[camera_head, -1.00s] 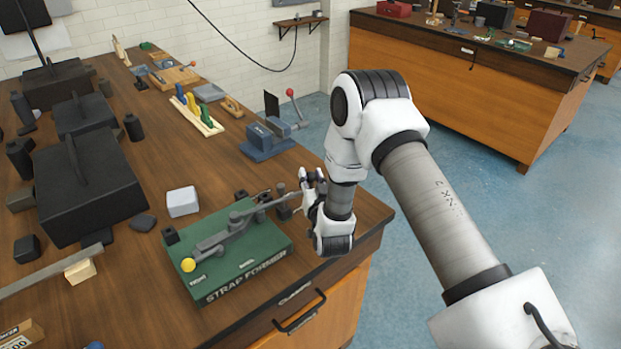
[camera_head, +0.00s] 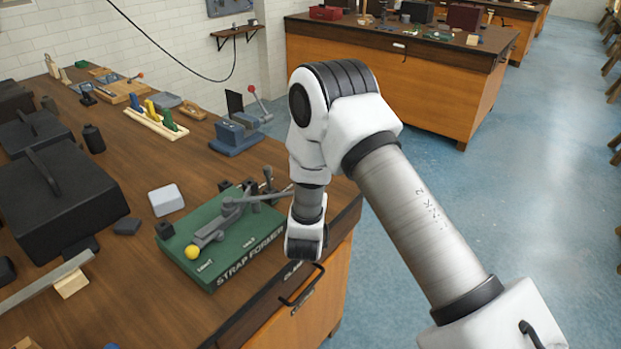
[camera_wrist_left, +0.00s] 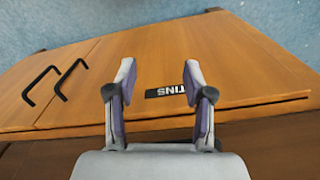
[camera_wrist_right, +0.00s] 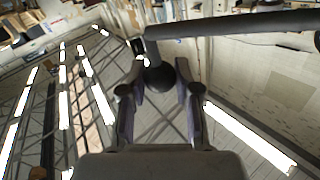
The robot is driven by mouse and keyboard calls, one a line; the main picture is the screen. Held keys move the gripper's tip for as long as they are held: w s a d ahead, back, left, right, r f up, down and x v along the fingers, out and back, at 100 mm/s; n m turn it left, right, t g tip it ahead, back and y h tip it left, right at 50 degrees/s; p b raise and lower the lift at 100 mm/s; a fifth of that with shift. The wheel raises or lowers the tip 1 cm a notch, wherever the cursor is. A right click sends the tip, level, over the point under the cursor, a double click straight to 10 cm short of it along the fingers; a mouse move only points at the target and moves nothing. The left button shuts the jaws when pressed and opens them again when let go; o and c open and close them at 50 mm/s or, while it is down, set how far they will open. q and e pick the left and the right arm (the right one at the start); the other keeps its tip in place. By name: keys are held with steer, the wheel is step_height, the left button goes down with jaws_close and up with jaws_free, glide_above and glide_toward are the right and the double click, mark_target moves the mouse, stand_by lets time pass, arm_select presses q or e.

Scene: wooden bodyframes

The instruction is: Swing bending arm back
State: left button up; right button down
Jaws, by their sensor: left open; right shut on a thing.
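The strap former (camera_head: 245,258) is a green block with grey bending parts on the bench. A thin grey arm (camera_head: 262,197) runs from the middle of the former to the right, to my right wrist. In the right wrist view, my right gripper (camera_wrist_right: 160,68) is shut on a dark round knob (camera_wrist_right: 158,77) below a dark bar (camera_wrist_right: 240,24). My wrist hides this grip in the head view. My left gripper (camera_wrist_left: 160,67) is open and empty, facing a wooden cabinet front (camera_wrist_left: 225,65).
A blue device with a red-knobbed lever (camera_head: 235,135) stands farther back. Black boxes (camera_head: 70,200) fill the left. Black handles (camera_wrist_left: 55,82) stick out from the cabinet. The floor right of the bench is clear.

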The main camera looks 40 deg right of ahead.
steer(key=shift+s+f, duration=0.1)
steer(key=shift+f, duration=0.15)
steer(key=c, duration=0.8)
jaws_free()
steer(key=v, duration=1.1)
steer(key=shift+s+a, duration=0.25)
